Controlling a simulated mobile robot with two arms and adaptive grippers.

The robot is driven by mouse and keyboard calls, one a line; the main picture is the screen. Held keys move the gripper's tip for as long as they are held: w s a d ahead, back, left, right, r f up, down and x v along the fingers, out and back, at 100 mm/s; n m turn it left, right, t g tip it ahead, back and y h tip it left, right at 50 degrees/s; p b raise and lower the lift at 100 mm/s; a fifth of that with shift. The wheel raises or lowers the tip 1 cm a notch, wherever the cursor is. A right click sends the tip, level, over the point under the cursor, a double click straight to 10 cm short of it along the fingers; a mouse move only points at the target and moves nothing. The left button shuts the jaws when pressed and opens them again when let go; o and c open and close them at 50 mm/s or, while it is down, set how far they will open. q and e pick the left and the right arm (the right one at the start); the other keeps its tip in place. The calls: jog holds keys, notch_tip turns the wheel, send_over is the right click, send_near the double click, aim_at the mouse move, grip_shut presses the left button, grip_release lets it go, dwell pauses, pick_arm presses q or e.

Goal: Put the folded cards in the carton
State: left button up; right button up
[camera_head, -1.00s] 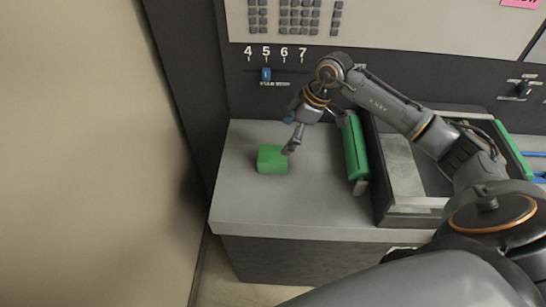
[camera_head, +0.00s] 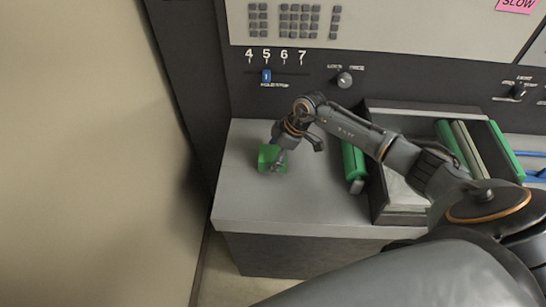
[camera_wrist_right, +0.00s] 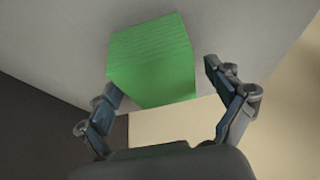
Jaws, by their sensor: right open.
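A green block with fine parallel lines on one face, apparently the folded cards (camera_head: 266,154), stands on the grey counter near its left side. It also shows large in the right wrist view (camera_wrist_right: 152,62). My right gripper (camera_head: 277,162) is open at the block and partly hides it in the head view. In the right wrist view its two fingers (camera_wrist_right: 163,85) are spread, with the block between and beyond them; I cannot tell whether they touch it. I see nothing that is clearly a carton. My left gripper is not in view.
A control panel (camera_head: 300,75) rises behind. The counter's front left is clear.

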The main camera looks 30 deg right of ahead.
jog(key=c, duration=1.6)
jog(key=shift+r, duration=0.1)
